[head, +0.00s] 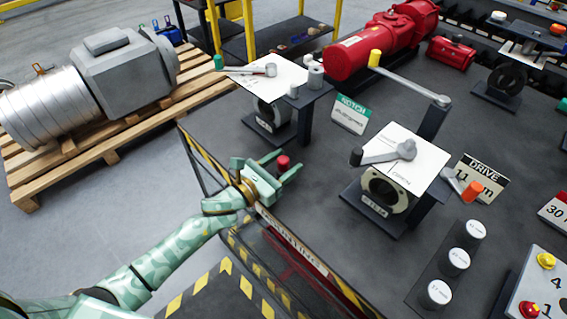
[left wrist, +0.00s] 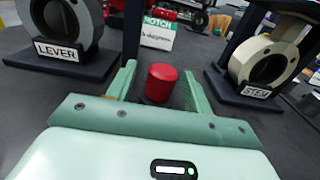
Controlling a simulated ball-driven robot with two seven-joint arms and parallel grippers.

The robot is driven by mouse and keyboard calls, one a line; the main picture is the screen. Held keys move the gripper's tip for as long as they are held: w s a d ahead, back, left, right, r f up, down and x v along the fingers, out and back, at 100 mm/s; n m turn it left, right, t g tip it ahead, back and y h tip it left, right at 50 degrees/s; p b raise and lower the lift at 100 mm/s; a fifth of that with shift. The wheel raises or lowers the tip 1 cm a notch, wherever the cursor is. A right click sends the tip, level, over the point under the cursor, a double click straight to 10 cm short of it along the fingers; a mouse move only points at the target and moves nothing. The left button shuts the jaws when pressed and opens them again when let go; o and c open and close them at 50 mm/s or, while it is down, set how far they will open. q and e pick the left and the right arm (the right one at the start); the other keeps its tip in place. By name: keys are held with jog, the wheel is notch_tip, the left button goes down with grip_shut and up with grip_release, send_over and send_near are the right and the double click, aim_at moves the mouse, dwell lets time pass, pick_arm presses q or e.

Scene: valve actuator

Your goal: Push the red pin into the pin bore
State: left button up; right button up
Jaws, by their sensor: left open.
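The red pin (head: 283,161) shows as a short upright red cylinder near the front left edge of the dark table. It also shows in the left wrist view (left wrist: 161,84). My left gripper (head: 289,160) is open, with its two green fingers one on each side of the pin. The pin's lower end is partly hidden by the gripper. I cannot make out the pin bore in either view. My right gripper is not in view.
The LEVER stand (head: 267,116) is behind my left gripper, and the STEM stand (head: 385,187) is to its right. A NOTCH sign (head: 350,114) stands between them. White-topped cylinders (head: 456,261) and a button box (head: 546,287) are at the front right. Dark tabletop is clear around the pin.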

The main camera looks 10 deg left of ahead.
pick_arm(q)
jog(key=c, duration=1.1)
jog(key=shift+r, duration=0.1)
